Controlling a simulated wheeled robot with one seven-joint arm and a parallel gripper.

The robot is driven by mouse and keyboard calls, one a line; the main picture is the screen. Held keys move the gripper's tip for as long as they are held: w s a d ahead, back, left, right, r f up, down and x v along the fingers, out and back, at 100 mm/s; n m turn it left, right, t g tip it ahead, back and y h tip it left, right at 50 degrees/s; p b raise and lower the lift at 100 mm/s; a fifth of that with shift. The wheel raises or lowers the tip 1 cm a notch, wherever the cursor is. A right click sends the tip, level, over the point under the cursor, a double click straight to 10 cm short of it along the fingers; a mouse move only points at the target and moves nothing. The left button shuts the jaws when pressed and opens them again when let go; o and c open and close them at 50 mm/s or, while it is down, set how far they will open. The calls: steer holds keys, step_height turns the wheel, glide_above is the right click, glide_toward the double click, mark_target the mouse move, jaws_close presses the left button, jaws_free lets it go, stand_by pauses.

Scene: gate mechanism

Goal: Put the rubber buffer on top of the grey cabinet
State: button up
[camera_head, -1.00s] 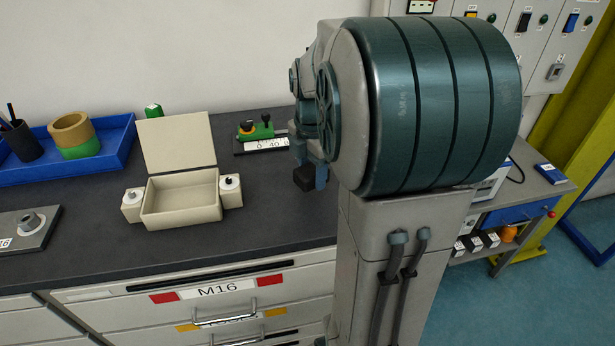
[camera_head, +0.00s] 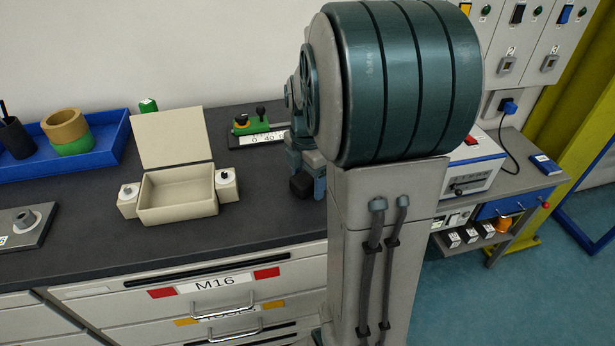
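My gripper (camera_head: 308,183) shows only in part, low over the right end of the dark worktop, beside my large arm links. A dark rounded piece (camera_head: 302,186) is at its tip, next to a blue-grey finger. I cannot tell whether this piece is the rubber buffer held in the gripper or part of the gripper. The finger gap is hidden. No other clear rubber buffer shows. A grey drawer cabinet (camera_head: 112,310), labelled M16, stands under the worktop. I cannot tell whether it is the task's grey cabinet.
An open beige box (camera_head: 180,213) with a raised lid stands on the worktop (camera_head: 85,245). A blue tray (camera_head: 105,158) with a cup and rings is at the left. A side bench (camera_head: 540,178) and wall panels are at the right.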

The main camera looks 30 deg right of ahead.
mark_target(307, 176)
step_height(307, 176, up, 11)
steer(key=s+a+f+m+t, duration=0.1)
steer(key=s+a+f+m, duration=0.1)
steer(key=s+a+m, duration=0.4)
steer(key=s+a+f+m+t, duration=0.2)
steer(key=s+a+m, duration=0.4)
steer(key=m, duration=0.7)
steer(key=shift+s+a+f, duration=0.25)
steer(key=shift+s+f, duration=0.05)
steer(key=shift+f, duration=0.55)
